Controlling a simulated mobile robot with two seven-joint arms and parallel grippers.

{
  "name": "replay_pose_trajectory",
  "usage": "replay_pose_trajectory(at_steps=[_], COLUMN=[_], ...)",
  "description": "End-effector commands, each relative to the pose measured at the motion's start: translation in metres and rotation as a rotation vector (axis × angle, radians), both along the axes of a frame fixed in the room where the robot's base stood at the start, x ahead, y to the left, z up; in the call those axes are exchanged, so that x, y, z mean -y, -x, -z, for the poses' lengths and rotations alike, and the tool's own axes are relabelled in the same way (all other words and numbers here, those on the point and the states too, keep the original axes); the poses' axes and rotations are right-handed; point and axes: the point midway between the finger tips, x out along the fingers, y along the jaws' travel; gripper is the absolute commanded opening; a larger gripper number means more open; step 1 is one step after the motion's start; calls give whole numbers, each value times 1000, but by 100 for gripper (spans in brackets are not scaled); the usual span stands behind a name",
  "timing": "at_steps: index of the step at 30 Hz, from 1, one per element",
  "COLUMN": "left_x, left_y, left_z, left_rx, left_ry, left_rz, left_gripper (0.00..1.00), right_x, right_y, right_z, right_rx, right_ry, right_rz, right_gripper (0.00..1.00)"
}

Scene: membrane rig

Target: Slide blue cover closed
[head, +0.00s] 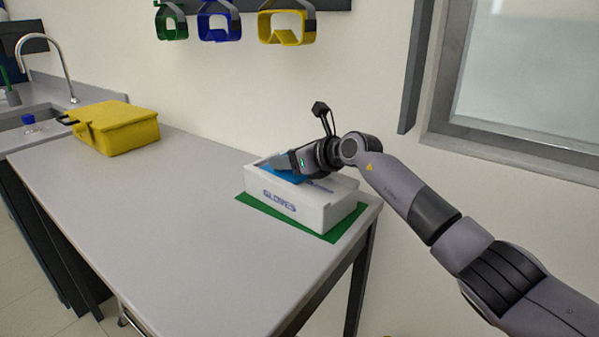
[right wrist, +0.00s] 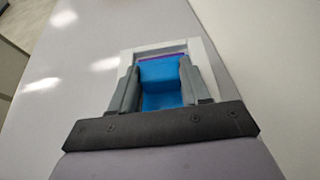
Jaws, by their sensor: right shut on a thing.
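A white box (head: 298,207) marked "GLOVES" stands on a green mat (head: 333,236) near the right end of the counter. The blue cover (head: 277,168) is on top of the box, partly hidden by my right gripper (head: 287,164). In the right wrist view the right gripper (right wrist: 159,85) has a finger on each side of a blue part of the cover (right wrist: 164,70) and is shut on it. A thin purple strip (right wrist: 160,55) shows beyond the blue, inside the white rim. The left gripper is out of view.
A yellow case (head: 118,128) lies at the back left, by the sink and its tap (head: 62,72). Goggles (head: 285,30) hang on the wall above the counter. The counter (head: 165,215) left of the box is clear. A window frame is at the right.

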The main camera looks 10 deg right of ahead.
Motion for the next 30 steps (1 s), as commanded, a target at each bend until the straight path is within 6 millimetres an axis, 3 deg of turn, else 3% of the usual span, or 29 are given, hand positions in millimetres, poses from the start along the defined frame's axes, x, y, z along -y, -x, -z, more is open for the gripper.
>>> replay_pose_trajectory(at_steps=[7,20,21,22,23,30], left_x=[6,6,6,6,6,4], left_y=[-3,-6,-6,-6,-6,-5], left_z=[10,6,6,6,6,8], left_rx=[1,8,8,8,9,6], left_ry=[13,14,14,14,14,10], left_rz=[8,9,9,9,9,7], left_gripper=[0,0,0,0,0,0], right_x=[-11,-14,-14,-14,-14,-14], right_y=[-14,-16,-16,-16,-16,-16], right_z=[2,0,0,0,0,0], right_rx=[-1,0,0,0,0,0], right_ry=[-1,2,2,2,2,2], right_rz=[3,1,1,1,1,1], right_gripper=[0,0,56,66,72,72])
